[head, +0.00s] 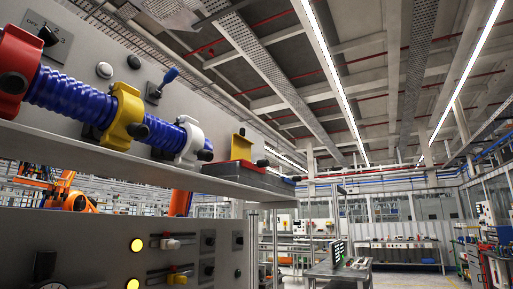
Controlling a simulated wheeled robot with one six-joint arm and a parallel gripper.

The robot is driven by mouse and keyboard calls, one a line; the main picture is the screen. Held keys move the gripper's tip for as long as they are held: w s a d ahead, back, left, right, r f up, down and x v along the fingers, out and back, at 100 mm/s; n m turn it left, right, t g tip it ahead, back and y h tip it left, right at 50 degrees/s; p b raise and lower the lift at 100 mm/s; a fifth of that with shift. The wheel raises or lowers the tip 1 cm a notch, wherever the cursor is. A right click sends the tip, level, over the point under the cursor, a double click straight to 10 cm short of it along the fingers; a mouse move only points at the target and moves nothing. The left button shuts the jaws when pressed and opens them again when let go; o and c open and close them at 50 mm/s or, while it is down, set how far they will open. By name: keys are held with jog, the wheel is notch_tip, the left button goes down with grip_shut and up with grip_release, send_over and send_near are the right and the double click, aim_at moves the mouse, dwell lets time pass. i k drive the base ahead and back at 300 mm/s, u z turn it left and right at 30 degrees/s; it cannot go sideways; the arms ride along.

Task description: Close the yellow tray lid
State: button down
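The yellow tray lid (242,147) stands raised, close to upright, at the far end of the grey shelf in the head view. A dark knob shows at its upper edge. Beside it lies a flat red piece (240,166) on a dark grey tray body (255,178). The inside of the tray is hidden by the low viewing angle. My gripper is not in view.
A blue ribbed hose (75,97) with red, yellow (124,117) and white clamps runs along the panel above the shelf (150,172). A blue-tipped lever (168,77) sticks out. Below are lit yellow buttons (136,245) and sliders. Open floor lies right.

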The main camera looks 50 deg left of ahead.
aim_at(242, 146)
jog(key=u, duration=0.2)
jog(key=i, duration=0.8)
jog(key=u, duration=1.15)
jog(key=i, duration=0.7)
jog(key=u, duration=0.8)
